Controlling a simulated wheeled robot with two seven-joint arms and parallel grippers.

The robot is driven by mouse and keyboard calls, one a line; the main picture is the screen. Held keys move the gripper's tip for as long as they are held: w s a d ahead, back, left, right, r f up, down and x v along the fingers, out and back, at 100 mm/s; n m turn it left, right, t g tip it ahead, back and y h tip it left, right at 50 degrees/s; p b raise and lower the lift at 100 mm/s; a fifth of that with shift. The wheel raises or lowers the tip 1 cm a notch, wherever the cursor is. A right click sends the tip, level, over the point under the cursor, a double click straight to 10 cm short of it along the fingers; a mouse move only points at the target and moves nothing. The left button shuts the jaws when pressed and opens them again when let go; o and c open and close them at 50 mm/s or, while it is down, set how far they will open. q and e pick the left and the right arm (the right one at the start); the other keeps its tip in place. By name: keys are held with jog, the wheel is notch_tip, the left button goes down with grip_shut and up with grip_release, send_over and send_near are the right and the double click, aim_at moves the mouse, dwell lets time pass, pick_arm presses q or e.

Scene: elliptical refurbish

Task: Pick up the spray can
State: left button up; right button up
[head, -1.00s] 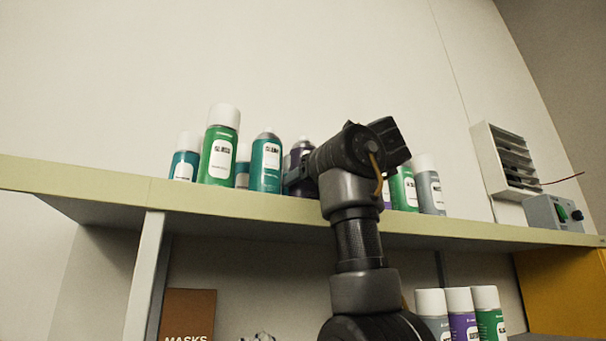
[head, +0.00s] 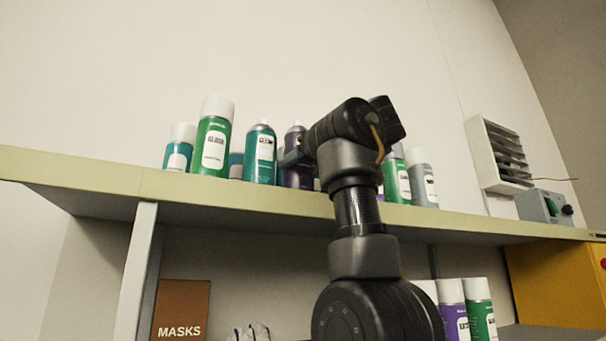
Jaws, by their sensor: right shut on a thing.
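A dark purple spray can (head: 297,175) with a grey top stands upright in the row on the upper shelf (head: 110,180). My right gripper (head: 292,156) reaches it from the right and is shut on it near its upper part. The wrist and arm hide the can's right side and much of the gripper. I cannot tell whether the can's base is clear of the shelf. My left gripper is not in view.
Close left stand a teal can (head: 260,157), a taller green can (head: 213,140) and a small teal can (head: 179,148). Right of my arm are a green can (head: 397,182) and a grey can (head: 423,186). More cans (head: 452,310) stand below, beside my arm.

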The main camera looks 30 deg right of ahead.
notch_tip(320, 180, up, 6)
jog(key=p, duration=0.2)
jog(key=s+a+b, duration=0.1)
jog(key=s+b, duration=0.7)
jog(key=s, duration=1.2)
jog(key=shift+a+f, duration=0.15)
jog(key=shift+f, duration=0.3)
jog(key=o, duration=0.4)
jog(key=shift+c, duration=0.2)
jog(key=c, duration=0.7)
jog(key=shift+o, duration=0.2)
